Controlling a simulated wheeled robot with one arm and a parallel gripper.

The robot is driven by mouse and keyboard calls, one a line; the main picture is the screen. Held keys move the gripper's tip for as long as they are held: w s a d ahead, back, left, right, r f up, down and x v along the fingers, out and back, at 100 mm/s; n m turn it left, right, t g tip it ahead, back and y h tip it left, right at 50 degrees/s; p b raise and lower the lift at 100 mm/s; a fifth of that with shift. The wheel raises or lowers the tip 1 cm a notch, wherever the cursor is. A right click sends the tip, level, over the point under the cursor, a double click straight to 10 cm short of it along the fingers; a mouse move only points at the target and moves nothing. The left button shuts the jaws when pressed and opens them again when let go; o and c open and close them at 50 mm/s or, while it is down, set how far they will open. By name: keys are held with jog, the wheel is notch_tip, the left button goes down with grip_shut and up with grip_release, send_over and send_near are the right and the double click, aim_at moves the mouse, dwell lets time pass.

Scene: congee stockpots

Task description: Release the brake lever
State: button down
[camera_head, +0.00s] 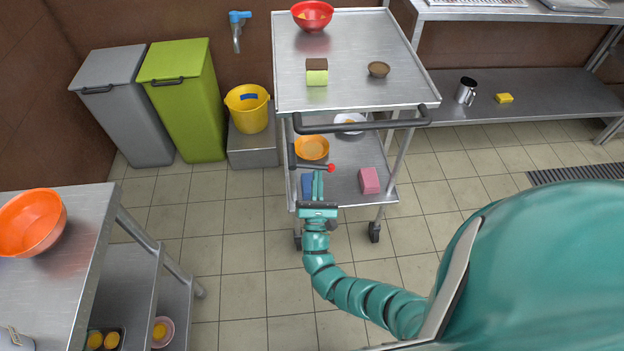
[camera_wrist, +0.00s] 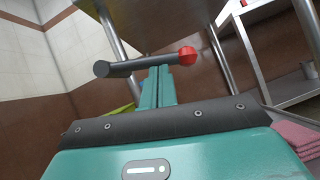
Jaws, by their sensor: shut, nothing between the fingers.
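The brake lever is a dark bar (camera_head: 308,165) with a red ball at its right end, on the near left side of the steel cart (camera_head: 345,90), below the black push handle. In the wrist view the lever (camera_wrist: 135,65) lies nearly level, its red ball to the right and its dark thick end to the left. My gripper (camera_head: 318,176) is shut and empty, its teal fingers pointing at the lever. In the wrist view the fingertips (camera_wrist: 157,72) sit at the lever's middle, close under the bar. I cannot tell whether they touch it.
The cart's top holds a red bowl (camera_head: 312,14), a brown and green block (camera_head: 316,72) and a brown bowl (camera_head: 378,69). A steel table (camera_head: 75,262) stands left. Tiled floor is open between.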

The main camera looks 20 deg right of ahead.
jog(key=shift+s+d+r+n+t+y+p, duration=0.15)
jog(key=shift+r+n+t+y+p, duration=0.15)
jog(key=shift+n+y, duration=0.45)
jog(key=shift+w+d+r+n+t+y+p, duration=0.15)
jog(key=shift+r+n+t+y+p, duration=0.25)
jog(key=shift+n, duration=0.6)
jog(key=shift+s+d+r+n+t+y+p, duration=0.1)
jog(key=shift+s+d+r+n+y+p, duration=0.1)
jog(key=shift+n+y, duration=0.55)
jog(key=shift+n, duration=0.4)
jog(key=shift+f, duration=0.1)
